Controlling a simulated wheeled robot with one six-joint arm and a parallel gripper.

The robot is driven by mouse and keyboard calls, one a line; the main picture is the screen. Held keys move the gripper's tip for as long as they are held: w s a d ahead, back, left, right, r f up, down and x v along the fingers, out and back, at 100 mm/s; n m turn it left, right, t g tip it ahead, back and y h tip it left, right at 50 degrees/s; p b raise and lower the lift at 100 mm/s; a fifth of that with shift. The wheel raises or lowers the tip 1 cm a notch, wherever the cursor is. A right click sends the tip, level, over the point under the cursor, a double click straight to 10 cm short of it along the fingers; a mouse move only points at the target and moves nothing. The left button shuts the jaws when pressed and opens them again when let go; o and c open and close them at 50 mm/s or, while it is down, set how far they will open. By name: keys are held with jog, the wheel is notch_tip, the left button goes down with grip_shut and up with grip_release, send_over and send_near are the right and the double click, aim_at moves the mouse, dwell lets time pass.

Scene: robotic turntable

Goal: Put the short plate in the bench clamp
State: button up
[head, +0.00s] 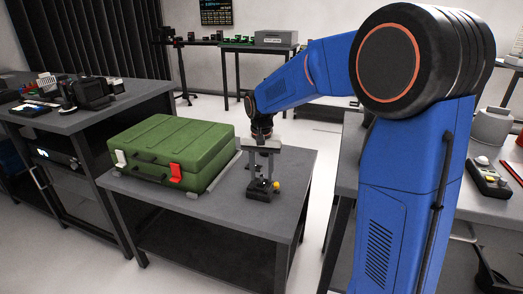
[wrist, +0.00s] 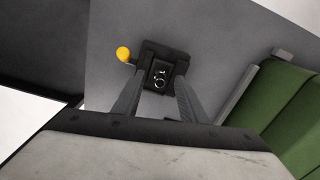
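The bench clamp (head: 261,191) is a small black device with a yellow knob, standing near the right side of the dark grey table. My gripper (head: 262,178) is directly above it, pointing down, with its two grey fingers apart. In the wrist view, the black clamp (wrist: 161,72) shows beyond and between the fingertips of my gripper (wrist: 156,84). I see nothing held between the fingers. I cannot pick out the short plate for certain. A thin grey strip (wrist: 236,93) lies along the green case, but I cannot tell what it is.
A closed green case (head: 172,150) with red and white latches takes up the left of the table (head: 225,225). The table's front right is bare. A cluttered bench (head: 62,122) stands at left, and another bench (head: 480,207) is at right behind my arm.

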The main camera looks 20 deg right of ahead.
aim_at(262, 176)
notch_tip(262, 176, up, 16)
dwell(0.5)
